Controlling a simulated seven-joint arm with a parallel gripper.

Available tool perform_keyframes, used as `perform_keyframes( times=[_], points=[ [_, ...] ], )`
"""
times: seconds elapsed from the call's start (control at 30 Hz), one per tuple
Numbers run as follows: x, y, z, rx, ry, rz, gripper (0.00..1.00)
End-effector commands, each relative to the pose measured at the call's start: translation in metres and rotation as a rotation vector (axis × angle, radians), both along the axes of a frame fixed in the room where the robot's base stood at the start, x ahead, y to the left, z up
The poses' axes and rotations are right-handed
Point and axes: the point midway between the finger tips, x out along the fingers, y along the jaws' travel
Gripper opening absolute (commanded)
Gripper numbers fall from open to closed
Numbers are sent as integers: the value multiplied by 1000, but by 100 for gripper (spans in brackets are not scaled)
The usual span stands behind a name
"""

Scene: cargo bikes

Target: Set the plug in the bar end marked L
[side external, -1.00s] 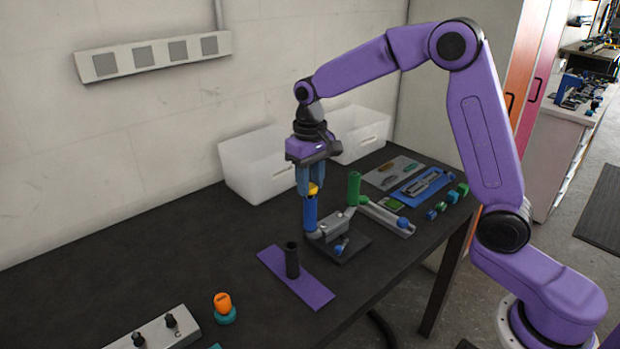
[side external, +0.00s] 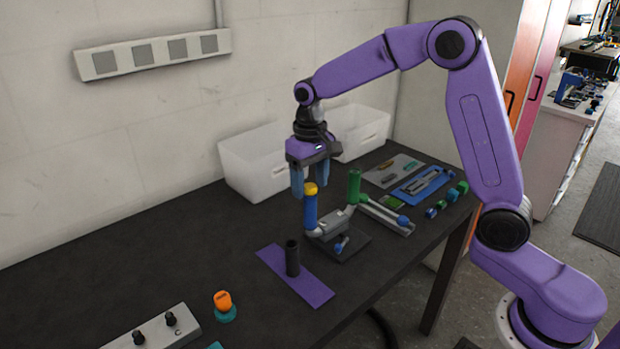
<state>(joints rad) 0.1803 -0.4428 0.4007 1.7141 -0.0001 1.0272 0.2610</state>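A yellow plug (side external: 310,187) sits at the top of an upright blue bar end (side external: 310,211). A green upright bar end (side external: 354,186) stands to its right; its top looks free of any plug. Both join a grey fixture (side external: 332,228) on a dark plate. No L mark is legible at this size. My gripper (side external: 310,193) points down just above and around the yellow plug, its two blue fingers apart. It appears empty, and the fingers look clear of the plug.
A black tube (side external: 292,258) stands on a purple mat (side external: 305,283) in front. An orange piece (side external: 222,300) on a teal base and a grey box with knobs (side external: 155,330) are at front left. A white bin (side external: 250,165) stands behind. Small parts (side external: 447,197) lie at right. The left table is clear.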

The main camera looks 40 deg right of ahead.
Motion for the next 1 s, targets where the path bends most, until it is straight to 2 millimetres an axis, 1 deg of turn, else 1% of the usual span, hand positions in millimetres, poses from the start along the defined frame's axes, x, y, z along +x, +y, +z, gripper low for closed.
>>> perform_keyframes(
  times=[0.13, 0.27, 0.7, 0.9, 1.0],
  points=[
    [1, 0, 6, 1, -3, 0, 63],
    [1, 0, 22, 1, -5, 0, 63],
    [1, 1, 115, 1, -6, 1, 63],
    [1, 0, 149, 1, -4, 0, 63],
    [1, 0, 160, 0, -2, 0, 63]
  ],
)
